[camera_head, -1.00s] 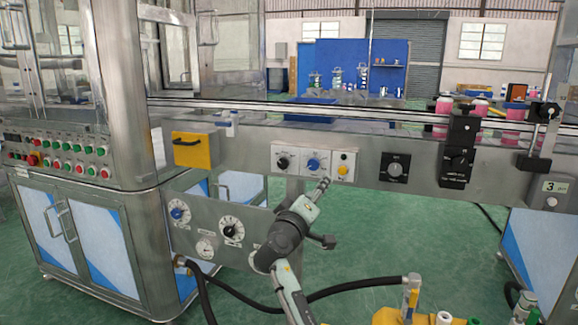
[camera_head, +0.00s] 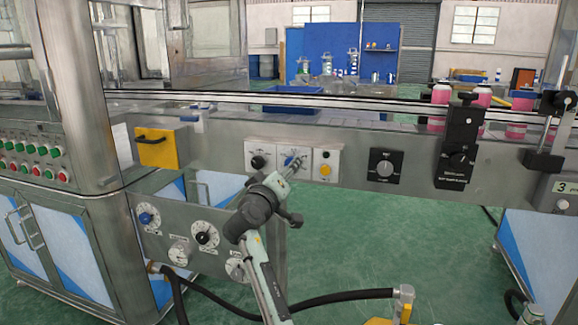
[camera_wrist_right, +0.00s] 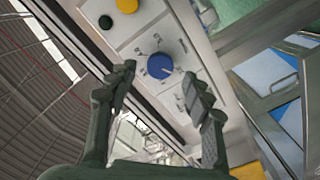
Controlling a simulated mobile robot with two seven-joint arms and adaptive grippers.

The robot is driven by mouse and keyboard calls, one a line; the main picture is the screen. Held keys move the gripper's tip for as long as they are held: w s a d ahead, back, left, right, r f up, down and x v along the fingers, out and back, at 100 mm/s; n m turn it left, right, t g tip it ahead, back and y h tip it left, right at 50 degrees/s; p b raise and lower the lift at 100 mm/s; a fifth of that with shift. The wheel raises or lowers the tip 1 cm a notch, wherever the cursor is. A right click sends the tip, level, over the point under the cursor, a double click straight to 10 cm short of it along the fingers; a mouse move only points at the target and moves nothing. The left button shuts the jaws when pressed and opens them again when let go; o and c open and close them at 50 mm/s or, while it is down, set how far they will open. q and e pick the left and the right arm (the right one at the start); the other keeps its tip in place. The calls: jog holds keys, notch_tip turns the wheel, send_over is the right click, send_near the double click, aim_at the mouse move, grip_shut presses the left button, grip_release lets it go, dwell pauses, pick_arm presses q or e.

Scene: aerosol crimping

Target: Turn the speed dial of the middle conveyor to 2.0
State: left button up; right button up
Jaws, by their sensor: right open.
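A blue dial (camera_head: 288,160) sits on a white control panel on the side of the conveyor and is partly covered by my right gripper (camera_head: 293,167). In the wrist view the blue dial (camera_wrist_right: 160,66) shows whole, with a scale of marks around it; its numbers are too small to read. My right gripper (camera_wrist_right: 158,82) is open, its fingers spread either side of the dial's lower part in that picture. I cannot tell whether they touch it. My left gripper is not in view. Which conveyor the panel serves is not readable.
A black knob (camera_head: 258,162) and a yellow button (camera_head: 325,170) flank the dial. A black dial plate (camera_head: 384,168) and a black bracket (camera_head: 459,150) stand to the right. A yellow box with a handle (camera_head: 157,147) is at left. A lower panel carries several dials (camera_head: 205,236).

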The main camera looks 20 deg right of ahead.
jog(key=shift+x, duration=1.35)
jog(key=c, duration=1.2)
